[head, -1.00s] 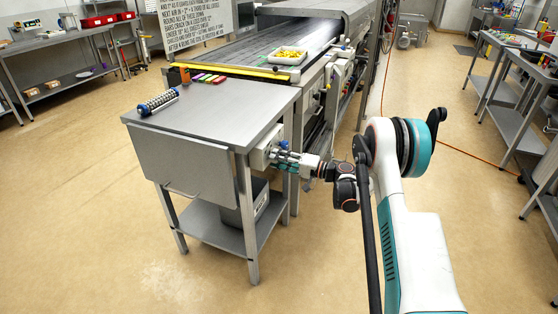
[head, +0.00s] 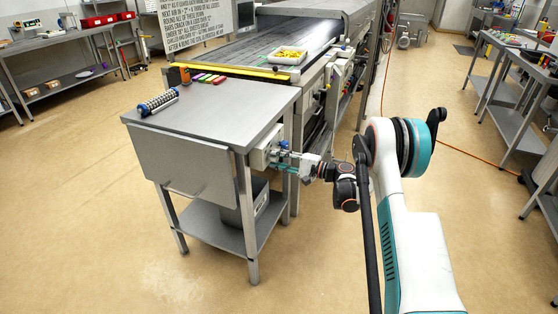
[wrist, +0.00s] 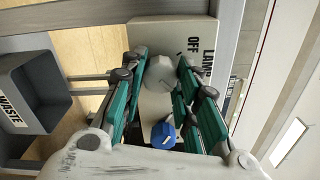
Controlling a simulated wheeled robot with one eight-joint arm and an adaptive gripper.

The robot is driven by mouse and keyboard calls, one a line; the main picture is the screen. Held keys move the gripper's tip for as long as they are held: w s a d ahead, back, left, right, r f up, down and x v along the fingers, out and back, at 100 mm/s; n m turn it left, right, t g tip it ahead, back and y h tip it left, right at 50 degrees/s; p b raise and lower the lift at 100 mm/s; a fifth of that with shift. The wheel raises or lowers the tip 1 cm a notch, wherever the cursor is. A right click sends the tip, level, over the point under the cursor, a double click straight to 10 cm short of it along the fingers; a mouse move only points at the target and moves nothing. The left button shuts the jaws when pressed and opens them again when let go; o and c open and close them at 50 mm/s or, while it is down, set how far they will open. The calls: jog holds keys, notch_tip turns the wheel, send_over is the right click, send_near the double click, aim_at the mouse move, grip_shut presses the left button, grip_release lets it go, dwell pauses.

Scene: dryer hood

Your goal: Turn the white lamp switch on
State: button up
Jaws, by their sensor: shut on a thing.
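The lamp switch is a pale grey-white knob (wrist: 160,74) on the face of a light box (wrist: 172,34) in the wrist view. The lettering "LAMP" and "OFF" reads sideways beside it; my right finger hides part of the box face. In the head view the box (head: 261,153) is fixed to the right side of the steel table. My gripper (wrist: 161,68) is shut on the white knob, with one teal-and-grey finger on each side. In the head view my gripper (head: 283,159) reaches the box from the right, and the knob is hidden there.
A blue knob (wrist: 163,136) sits on the same box, close to my right finger. A grey bin marked "WASTE" (wrist: 22,92) stands on the table's lower shelf. The steel table top (head: 220,110) and conveyor (head: 270,50) are nearby. The floor left of the table is clear.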

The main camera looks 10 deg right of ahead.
dwell(0.3)
jog(key=o, duration=1.1)
jog(key=shift+c, duration=0.2)
jog(key=v, duration=1.2)
